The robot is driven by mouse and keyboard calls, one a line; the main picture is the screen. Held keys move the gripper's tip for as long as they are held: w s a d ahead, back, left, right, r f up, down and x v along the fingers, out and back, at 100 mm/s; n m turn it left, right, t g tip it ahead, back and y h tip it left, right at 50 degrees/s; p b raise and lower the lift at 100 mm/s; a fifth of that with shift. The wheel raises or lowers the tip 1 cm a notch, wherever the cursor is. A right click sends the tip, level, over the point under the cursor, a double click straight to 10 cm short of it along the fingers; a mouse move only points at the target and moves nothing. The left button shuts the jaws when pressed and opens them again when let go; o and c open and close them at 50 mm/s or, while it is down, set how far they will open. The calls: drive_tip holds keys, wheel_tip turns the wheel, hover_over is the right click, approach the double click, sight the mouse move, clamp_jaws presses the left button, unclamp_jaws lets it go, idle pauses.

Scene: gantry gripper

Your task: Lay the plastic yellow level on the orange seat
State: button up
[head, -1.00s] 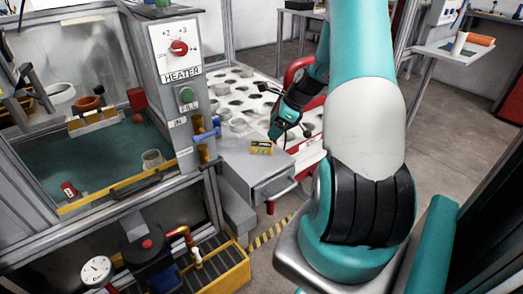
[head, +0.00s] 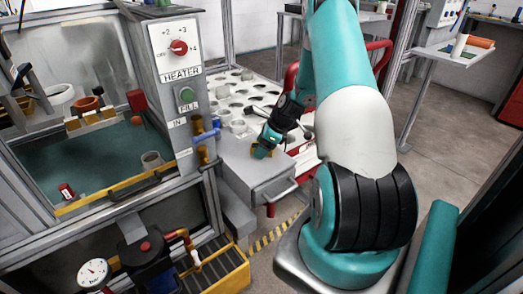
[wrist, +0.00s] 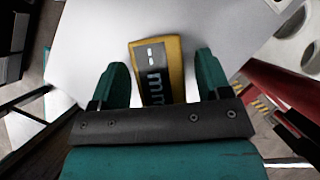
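The yellow level (wrist: 174,66), with a dark face and pale markings, lies on a light grey surface (wrist: 95,35) in the wrist view. My gripper (wrist: 161,62) is open, with one finger on each side of the level and a gap on both sides. In the head view my gripper (head: 264,147) is down at the level (head: 260,154) on the grey box top, covering part of it. I cannot pick out the orange seat with certainty. An orange cup-like piece (head: 86,103) sits on a pale block inside the tank enclosure at the left.
The heater panel (head: 176,50) and its blue and brass valves stand just left of my gripper. A white rack with round holes (head: 245,88) lies behind, and red tubing (head: 383,47) to the right. An orange cylinder (head: 481,41) rests on a side table.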

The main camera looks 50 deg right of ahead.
drive_tip(key=c, duration=0.9)
drive_tip(key=shift+c, duration=0.2)
drive_tip(key=shift+r, duration=0.1)
wheel_tip(320, 180, up, 20)
drive_tip(key=p, duration=0.3)
